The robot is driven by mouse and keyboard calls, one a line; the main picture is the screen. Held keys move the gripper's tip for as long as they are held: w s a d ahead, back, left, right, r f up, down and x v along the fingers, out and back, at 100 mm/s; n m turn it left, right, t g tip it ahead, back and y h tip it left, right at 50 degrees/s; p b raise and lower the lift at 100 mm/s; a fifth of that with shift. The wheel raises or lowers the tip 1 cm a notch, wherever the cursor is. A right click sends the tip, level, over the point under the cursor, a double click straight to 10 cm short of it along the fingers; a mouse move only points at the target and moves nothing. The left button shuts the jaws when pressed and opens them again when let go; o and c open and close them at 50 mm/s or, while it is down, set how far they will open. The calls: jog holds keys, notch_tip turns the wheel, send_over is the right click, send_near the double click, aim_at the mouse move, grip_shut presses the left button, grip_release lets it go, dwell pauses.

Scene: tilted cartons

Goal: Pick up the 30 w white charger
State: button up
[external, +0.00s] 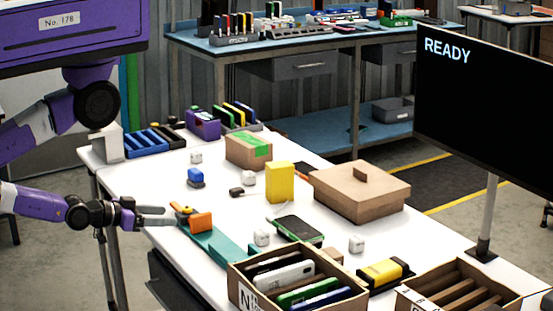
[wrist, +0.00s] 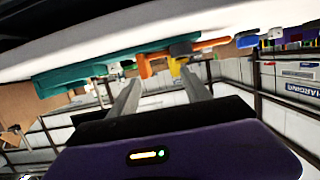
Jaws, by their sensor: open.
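Several small white cube-shaped chargers stand on the white table: one at the back (external: 196,157), one near the middle (external: 248,178), one beside the green-edged phone (external: 262,237) and one farther right (external: 356,243). I cannot read their wattage, so I cannot tell which is the 30 w one. My gripper (external: 165,214) is open and empty at the table's left edge, apart from every charger. Its two fingers (wrist: 160,80) are spread in the wrist view, pointing toward the teal and orange items. No charger is clear in the wrist view.
A teal holder (external: 215,246) with an orange block (external: 202,222) lies just ahead of my gripper. A yellow box (external: 279,182), a brown carton (external: 360,190) and the phone (external: 297,230) crowd the middle. A filled carton (external: 340,303) stands at the front; a monitor (external: 480,110) rises right.

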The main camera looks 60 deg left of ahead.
aim_at(260, 229)
jog(key=shift+a, duration=0.1)
